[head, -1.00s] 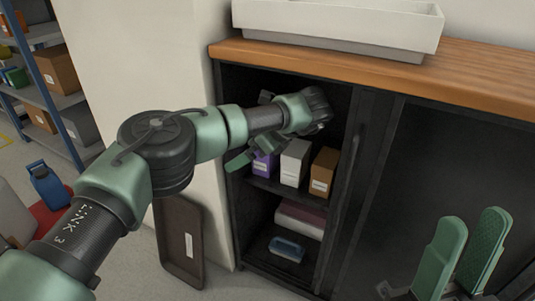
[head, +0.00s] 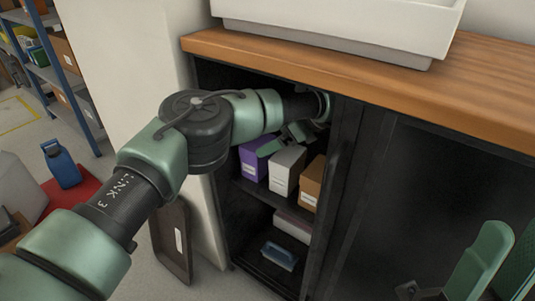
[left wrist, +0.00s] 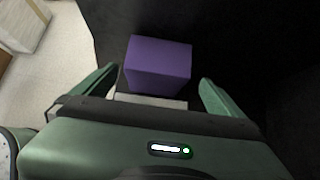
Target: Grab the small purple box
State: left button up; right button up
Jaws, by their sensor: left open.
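The small purple box (head: 254,160) stands on the upper shelf inside the open dark cabinet, at the left of a row of boxes. In the left wrist view the purple box (left wrist: 158,63) lies ahead, between the two fingers and apart from both. My left gripper (left wrist: 158,92) is open, with one finger on each side; in the head view it (head: 284,141) is inside the cabinet, partly hidden by my arm, close to the boxes. My right gripper (head: 495,262) is at the lower right, its two green fingers apart and nothing between them.
A white-grey box (head: 286,170) and a brown box (head: 312,184) stand right of the purple one. The lower shelf holds a blue-handled item (head: 279,256) and a pale box (head: 293,225). The cabinet's door edge (head: 338,190) and wooden top (head: 400,85) bound the opening.

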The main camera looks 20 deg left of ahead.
pick_arm(q)
jog(key=b+x, duration=0.2)
jog(key=x, duration=0.5)
jog(key=shift+s+a+b, duration=0.1)
jog(key=shift+b, duration=0.25)
jog(key=shift+r, duration=0.1)
jog(key=c, duration=1.2)
jog(key=shift+c, duration=0.2)
jog(key=shift+r, duration=0.15)
